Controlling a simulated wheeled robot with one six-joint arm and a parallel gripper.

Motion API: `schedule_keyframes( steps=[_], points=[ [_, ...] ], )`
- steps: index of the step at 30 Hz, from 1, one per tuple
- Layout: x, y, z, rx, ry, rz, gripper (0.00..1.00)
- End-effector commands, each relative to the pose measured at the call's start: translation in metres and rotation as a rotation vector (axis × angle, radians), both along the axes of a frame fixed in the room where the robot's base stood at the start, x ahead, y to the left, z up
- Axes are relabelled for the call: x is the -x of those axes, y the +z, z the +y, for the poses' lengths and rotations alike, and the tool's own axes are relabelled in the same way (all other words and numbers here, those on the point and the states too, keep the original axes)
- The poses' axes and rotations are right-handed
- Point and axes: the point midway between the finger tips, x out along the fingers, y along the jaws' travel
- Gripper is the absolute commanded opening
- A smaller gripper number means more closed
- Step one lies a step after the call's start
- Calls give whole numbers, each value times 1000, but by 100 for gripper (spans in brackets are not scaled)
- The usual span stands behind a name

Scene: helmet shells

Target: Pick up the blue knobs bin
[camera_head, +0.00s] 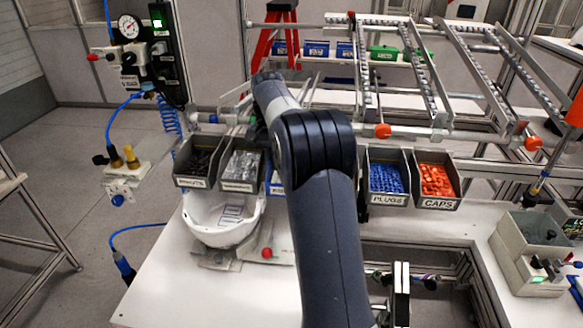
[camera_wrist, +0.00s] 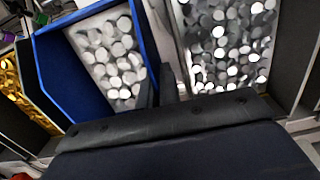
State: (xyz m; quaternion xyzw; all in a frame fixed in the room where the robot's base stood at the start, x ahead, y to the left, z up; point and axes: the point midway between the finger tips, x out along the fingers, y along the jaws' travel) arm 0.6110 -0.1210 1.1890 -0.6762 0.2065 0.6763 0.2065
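The blue knobs bin (camera_wrist: 62,72) is in the left half of the wrist view, with many silver round knobs inside. In the head view only a sliver of the blue bin (camera_head: 276,188) shows beside my arm, its label mostly covered. My gripper (camera_wrist: 160,86) shows as two dark fingers close together at the bin's right wall in the wrist view. The fingers seem to be on either side of that wall. Whether they press on it I cannot tell. In the head view my gripper is hidden by my arm.
A grey bin of silver pieces (camera_head: 242,166) and a bin of black pieces (camera_head: 199,160) stand left of it. PLUGS (camera_head: 389,201) and CAPS (camera_head: 437,203) bins are to the right. A white helmet shell (camera_head: 221,236) lies below. White table (camera_head: 185,285) is clear at front left.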

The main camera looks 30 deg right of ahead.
Motion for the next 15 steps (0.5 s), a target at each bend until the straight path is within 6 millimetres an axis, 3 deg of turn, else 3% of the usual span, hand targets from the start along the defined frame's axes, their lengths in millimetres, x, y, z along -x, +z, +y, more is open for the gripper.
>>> schedule_keyframes(
  steps=[15],
  points=[
    [0,12,0,0,0,-2,0]
  ],
)
